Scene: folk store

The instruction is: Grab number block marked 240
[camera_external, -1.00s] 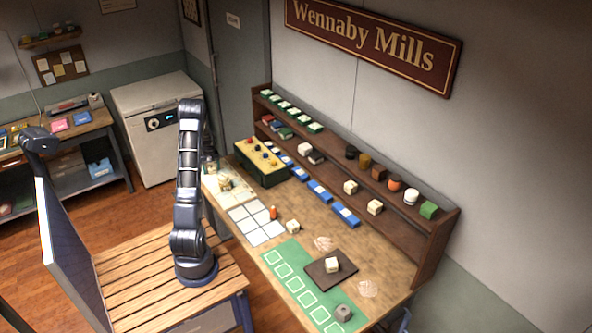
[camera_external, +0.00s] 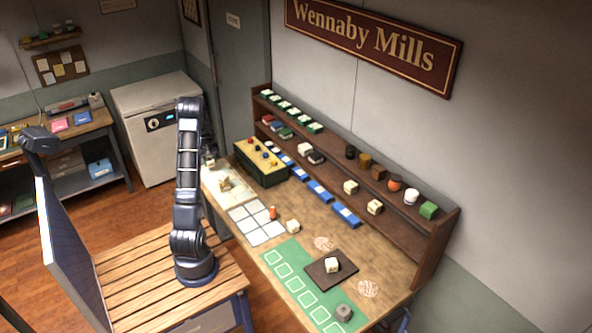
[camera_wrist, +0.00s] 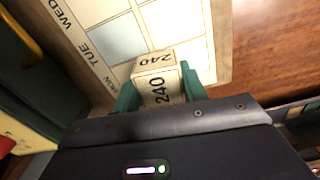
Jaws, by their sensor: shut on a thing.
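The number block marked 240 (camera_wrist: 157,82) is cream with black digits on two faces, in the wrist view. My gripper (camera_wrist: 160,92) has its green fingers on either side of this block and is shut on it. Below and behind the block is a pale calendar-like grid (camera_wrist: 118,35) with day letters such as WED and TUE. I cannot tell whether the block still touches it.
On the workbench (camera_external: 322,226) stand a cream block (camera_external: 292,226), another on a dark square board (camera_external: 318,272), and an orange piece (camera_external: 273,212). A green mat (camera_external: 283,262) lies in front. A dark green box (camera_external: 262,160) and a two-tier shelf (camera_external: 330,160) stand behind.

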